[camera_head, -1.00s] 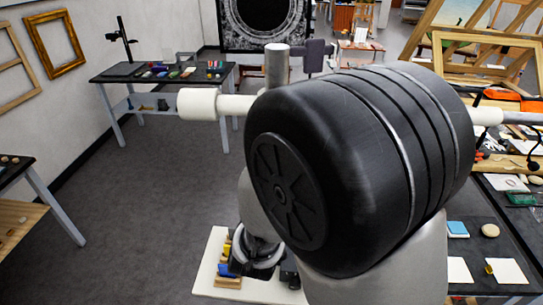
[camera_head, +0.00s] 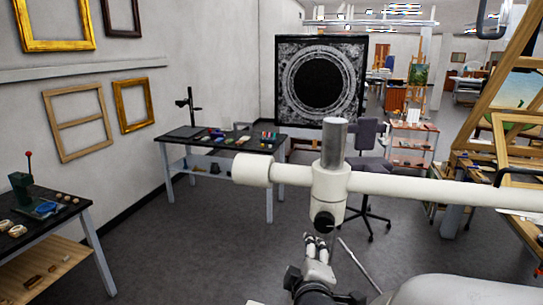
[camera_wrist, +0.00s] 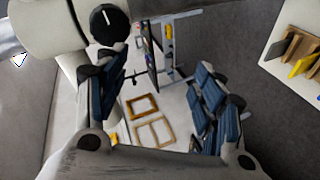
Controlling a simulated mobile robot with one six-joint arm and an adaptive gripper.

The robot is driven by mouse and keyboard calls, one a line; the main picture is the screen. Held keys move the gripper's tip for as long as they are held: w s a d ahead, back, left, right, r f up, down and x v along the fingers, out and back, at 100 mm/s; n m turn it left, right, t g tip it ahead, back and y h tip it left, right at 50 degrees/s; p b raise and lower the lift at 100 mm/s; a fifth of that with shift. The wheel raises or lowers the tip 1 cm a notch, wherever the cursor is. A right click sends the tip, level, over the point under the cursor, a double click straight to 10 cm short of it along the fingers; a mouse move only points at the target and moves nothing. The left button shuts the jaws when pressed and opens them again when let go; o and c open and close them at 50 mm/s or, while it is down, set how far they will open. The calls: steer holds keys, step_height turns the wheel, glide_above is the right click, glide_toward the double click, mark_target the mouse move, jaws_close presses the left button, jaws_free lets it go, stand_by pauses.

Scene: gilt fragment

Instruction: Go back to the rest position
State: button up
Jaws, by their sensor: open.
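My gripper (camera_wrist: 160,100) shows in the wrist view with its two dark, blue-padded fingers spread well apart. It is open, and nothing is held between the fingers. Through the gap I see the distant wall with frames and a table, far beyond the fingertips. A smooth pale grey shape, which looks like part of my arm, fills the bottom right corner there.
A white horizontal boom (camera_head: 430,190) on a grey post (camera_head: 335,142) crosses close in front. A dark worktable (camera_head: 225,142) and an office chair (camera_head: 368,168) stand behind it. Another table (camera_head: 40,233) is at left. Grey floor (camera_head: 190,260) lies open between. A pale board (camera_wrist: 285,50) holds wooden pieces.

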steer(key=s+d+f+m+g+b, duration=0.2)
steer(key=s+f+m+g, duration=0.1)
steer(key=s, duration=0.6)
steer(key=s+d+f+m+g+b, duration=0.2)
steer(key=s+m, duration=0.3)
steer(key=s, duration=0.3)
steer(key=s+d+f+m+g+y+b, duration=0.1)
steer(key=s+f+m+g+b, duration=0.3)
steer(key=s, duration=0.5)
steer(key=shift+s+d+f+m, duration=0.25)
steer(key=shift+s+d+m, duration=0.1)
steer(key=shift+d, duration=0.1)
steer(key=shift+c, duration=0.4)
